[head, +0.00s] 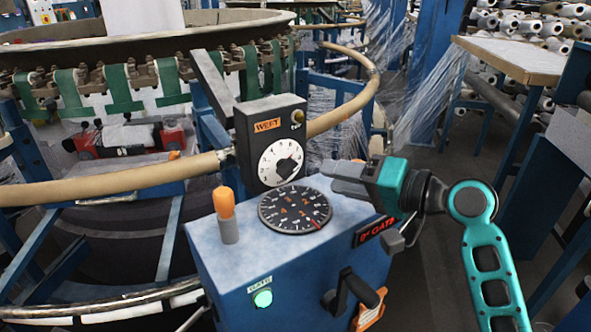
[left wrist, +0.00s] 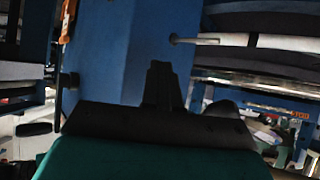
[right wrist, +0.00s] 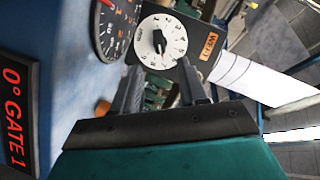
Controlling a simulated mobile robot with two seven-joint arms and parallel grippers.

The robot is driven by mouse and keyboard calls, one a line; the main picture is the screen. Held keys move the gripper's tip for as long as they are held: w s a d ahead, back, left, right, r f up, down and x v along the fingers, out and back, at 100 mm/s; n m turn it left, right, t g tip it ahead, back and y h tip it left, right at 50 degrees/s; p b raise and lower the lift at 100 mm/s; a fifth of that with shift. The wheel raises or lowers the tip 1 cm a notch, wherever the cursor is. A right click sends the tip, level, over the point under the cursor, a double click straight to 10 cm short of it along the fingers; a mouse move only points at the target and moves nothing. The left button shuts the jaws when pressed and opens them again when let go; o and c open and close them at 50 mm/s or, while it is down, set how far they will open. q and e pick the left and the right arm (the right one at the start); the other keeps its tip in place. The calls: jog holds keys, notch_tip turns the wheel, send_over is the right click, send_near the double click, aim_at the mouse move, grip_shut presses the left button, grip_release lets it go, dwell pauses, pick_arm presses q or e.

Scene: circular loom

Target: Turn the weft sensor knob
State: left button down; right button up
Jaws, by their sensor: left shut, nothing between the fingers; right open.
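The weft sensor box (head: 265,112) is dark grey with an orange WEFT label and stands at the back of the blue cabinet. Its white numbered dial (head: 268,155) carries a black knob (head: 289,167). In the right wrist view the knob (right wrist: 158,41) is just beyond the fingertips. My right gripper (head: 335,178) is open and empty, to the right of the dial and apart from it; both fingers show in the right wrist view (right wrist: 160,82). My left gripper (left wrist: 162,72) is shut and empty in the left wrist view, and outside the head view.
On the blue cabinet (head: 215,262) are a round black gauge (head: 294,222), an orange-topped post (head: 225,212), a red GATE display (head: 374,231), a green button (head: 262,298) and a black crank (head: 350,291). A tan hoop (head: 120,184) passes behind the sensor box.

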aim_at(295, 170)
jog(key=x, duration=0.9)
jog(key=shift+w+a+f+b, duration=0.1)
jog(key=shift+w+b, duration=0.05)
jog(key=shift+b, duration=0.25)
grip_shut()
